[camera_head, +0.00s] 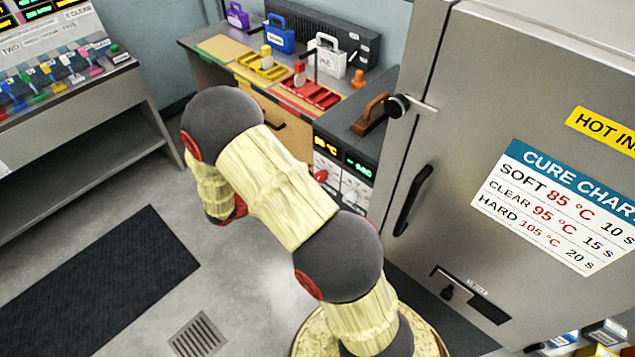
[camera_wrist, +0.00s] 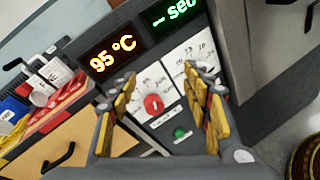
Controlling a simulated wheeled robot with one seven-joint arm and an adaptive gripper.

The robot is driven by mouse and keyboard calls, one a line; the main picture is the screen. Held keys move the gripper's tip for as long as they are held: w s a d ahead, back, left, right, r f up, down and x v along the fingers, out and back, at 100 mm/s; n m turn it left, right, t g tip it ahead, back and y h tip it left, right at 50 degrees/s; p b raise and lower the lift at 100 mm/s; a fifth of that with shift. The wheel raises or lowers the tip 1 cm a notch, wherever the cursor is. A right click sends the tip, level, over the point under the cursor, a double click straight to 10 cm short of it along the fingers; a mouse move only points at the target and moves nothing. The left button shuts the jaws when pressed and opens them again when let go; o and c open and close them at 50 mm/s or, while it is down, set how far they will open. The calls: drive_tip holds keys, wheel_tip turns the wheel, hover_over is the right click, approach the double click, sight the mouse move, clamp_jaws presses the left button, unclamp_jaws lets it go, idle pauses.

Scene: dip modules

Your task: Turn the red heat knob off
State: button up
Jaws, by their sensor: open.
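The red heat knob (camera_wrist: 153,104) shows in the wrist view, on a white dial plate, with a small pale mark on its face. Its exact setting is too small to read. The display above it (camera_wrist: 112,53) reads 95 °C. My gripper (camera_wrist: 164,88) is open, with its yellow-padded fingers on either side of the knob in the picture. I see no finger touching it. In the head view the red knob (camera_head: 321,175) stands out from the panel front beside my arm. My fingers are hidden there.
Trays (camera_head: 310,92) and coloured cases (camera_head: 280,38) occupy the counter.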

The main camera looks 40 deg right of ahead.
drive_tip(key=w+f+n+t+h, duration=0.3)
drive_tip(key=w+f+n+t, duration=0.15)
drive_tip(key=f, duration=0.55)
drive_tip(key=d+b, duration=0.2)
drive_tip(key=d, duration=0.6)
drive_tip(key=shift+f+b, duration=0.25)
drive_tip(key=shift+b, duration=0.1)
drive_tip(key=shift+d+n+g, duration=0.1)
drive_tip(key=shift+n+g, duration=0.15)
drive_tip(key=shift+c, duration=0.3)
drive_tip(key=c, duration=1.1)
